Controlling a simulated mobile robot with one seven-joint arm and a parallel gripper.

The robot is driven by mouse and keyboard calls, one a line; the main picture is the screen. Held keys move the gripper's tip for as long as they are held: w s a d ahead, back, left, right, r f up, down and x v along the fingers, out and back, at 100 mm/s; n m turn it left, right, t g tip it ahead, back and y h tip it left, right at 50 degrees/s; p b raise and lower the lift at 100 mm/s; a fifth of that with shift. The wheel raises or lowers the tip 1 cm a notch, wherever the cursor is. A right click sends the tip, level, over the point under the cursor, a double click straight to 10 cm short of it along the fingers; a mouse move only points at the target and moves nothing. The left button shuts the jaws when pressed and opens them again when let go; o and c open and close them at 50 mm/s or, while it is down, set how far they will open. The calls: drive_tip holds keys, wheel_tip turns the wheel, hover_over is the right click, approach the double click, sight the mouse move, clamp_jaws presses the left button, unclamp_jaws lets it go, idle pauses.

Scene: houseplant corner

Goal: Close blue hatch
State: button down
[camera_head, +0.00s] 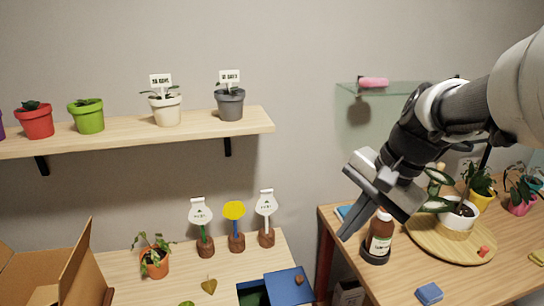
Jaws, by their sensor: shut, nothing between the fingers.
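The blue hatch (287,284) is at the bottom edge of the head view, at the right end of the lower left table. My gripper (346,234) is shut and empty. It points down and left, above and to the right of the hatch, apart from it in the picture.
A brown bottle (380,237) stands close to my gripper on the right table (399,284). A round wooden tray (480,246) with a white pot is further right. Three tag stakes (235,213) stand behind the hatch. An open cardboard box (75,272) is at left.

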drive_tip(key=w+d+f+m+y+b, duration=0.2)
drive_tip(key=w+d+f+m+b, duration=0.3)
drive_tip(key=f, duration=0.4)
drive_tip(key=w+d+f+m+y+b, duration=0.2)
drive_tip(key=w+d+f+m, duration=0.45)
drive_tip(key=f, duration=0.25)
drive_tip(key=b+x, duration=0.4)
drive_tip(key=x, duration=1.6)
drive_tip(key=shift+w+a+r, duration=0.25)
drive_tip(key=shift+a+r, duration=0.05)
drive_tip(key=shift+a, duration=0.05)
hover_over(278, 294)
drive_tip(key=shift+n+p, duration=0.25)
drive_tip(key=shift+p, duration=0.15)
